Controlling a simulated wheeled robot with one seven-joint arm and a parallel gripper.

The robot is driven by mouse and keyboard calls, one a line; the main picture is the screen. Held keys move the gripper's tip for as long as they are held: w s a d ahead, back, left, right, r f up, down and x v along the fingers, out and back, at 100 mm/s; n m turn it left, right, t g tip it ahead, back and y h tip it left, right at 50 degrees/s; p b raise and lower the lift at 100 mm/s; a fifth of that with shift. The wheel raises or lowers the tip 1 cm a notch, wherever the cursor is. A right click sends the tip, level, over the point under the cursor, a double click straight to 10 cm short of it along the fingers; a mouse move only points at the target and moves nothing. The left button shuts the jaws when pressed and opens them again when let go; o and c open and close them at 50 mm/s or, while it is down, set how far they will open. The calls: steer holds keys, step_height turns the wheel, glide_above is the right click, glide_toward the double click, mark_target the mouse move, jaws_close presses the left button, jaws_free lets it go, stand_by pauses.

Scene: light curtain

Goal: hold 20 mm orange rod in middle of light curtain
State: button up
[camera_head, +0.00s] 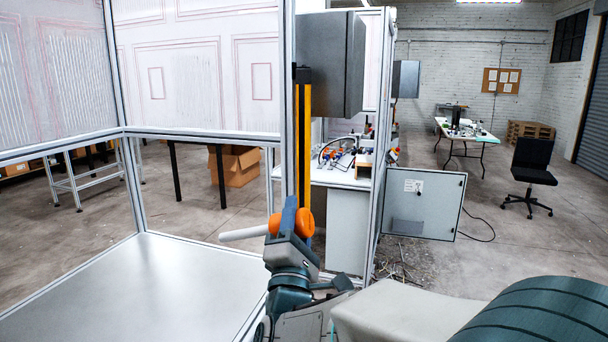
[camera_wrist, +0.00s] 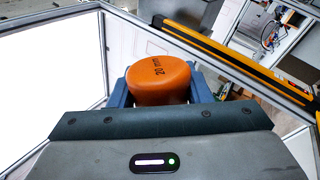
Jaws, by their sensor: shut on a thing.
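My gripper (camera_head: 291,217) is shut on the orange handle (camera_head: 304,224) of the 20 mm rod. The rod's pale grey shaft (camera_head: 243,233) points left, about level, over the near right part of the cell. In the wrist view the orange end (camera_wrist: 160,82), marked "20 mm", sits between the blue fingers of my gripper (camera_wrist: 161,90). The shaft is hidden behind it there. The light curtain is a yellow upright bar (camera_head: 304,140) on the frame post, behind and above my gripper. It also shows in the wrist view (camera_wrist: 235,52) as a slanting yellow bar with a dark strip.
A bare metal table (camera_head: 140,285) fills the cell at the left. Aluminium posts (camera_head: 289,100) and clear panels (camera_head: 200,65) frame it. A grey box (camera_head: 330,62) hangs by the light curtain. A white cabinet (camera_head: 340,225) stands behind my arm. Open floor lies at the right.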

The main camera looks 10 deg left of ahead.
steer(key=d+r+p, duration=0.1)
steer(key=d+r, duration=0.2)
steer(key=d, duration=0.7)
steer(key=shift+s+r, duration=0.4)
steer(key=shift+d, duration=0.1)
